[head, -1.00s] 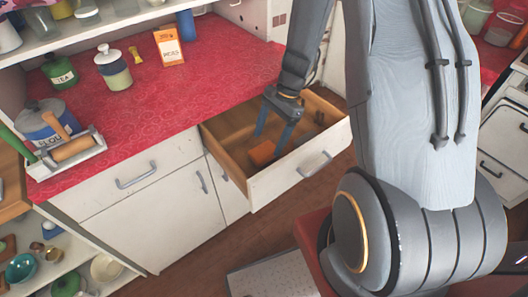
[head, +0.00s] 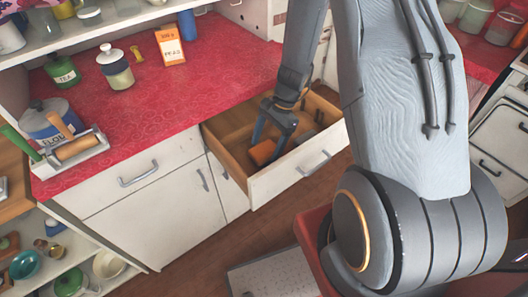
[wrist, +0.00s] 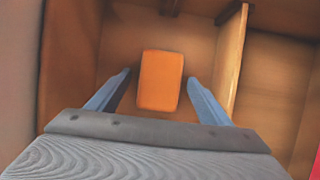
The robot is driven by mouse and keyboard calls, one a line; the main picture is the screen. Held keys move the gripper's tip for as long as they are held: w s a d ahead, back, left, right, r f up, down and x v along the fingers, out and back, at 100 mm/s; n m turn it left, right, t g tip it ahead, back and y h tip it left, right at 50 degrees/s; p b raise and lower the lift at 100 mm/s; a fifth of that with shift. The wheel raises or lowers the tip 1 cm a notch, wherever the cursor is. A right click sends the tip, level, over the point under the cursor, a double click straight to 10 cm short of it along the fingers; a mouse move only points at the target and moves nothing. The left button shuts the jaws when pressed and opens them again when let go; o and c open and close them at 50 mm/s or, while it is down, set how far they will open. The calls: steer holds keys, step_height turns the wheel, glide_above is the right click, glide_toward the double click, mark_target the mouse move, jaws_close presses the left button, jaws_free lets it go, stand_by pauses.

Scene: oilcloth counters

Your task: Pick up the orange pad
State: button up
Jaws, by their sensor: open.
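The orange pad (head: 262,152) lies in the open wooden drawer (head: 297,175), toward its front left part. In the wrist view the orange pad (wrist: 161,80) lies flat on the floor of a compartment, just past the fingertips and between their lines. My gripper (head: 268,136) is inside the drawer, pointing down, with its blue fingers at the pad. In the wrist view my gripper (wrist: 155,82) is open, one finger to each side of the pad, with a gap on both sides. Whether the fingertips are at the pad's height I cannot tell.
A wooden divider (wrist: 230,65) stands right of the pad in the wrist view. The drawer's left wall (wrist: 65,60) is close to the left finger. The red counter (head: 200,90) above holds a tea tin (head: 62,75), a jar (head: 115,68) and an orange box (head: 171,48).

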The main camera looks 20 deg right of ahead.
steer(key=shift+f, duration=0.1)
steer(key=shift+c, duration=0.5)
steer(key=c, duration=1)
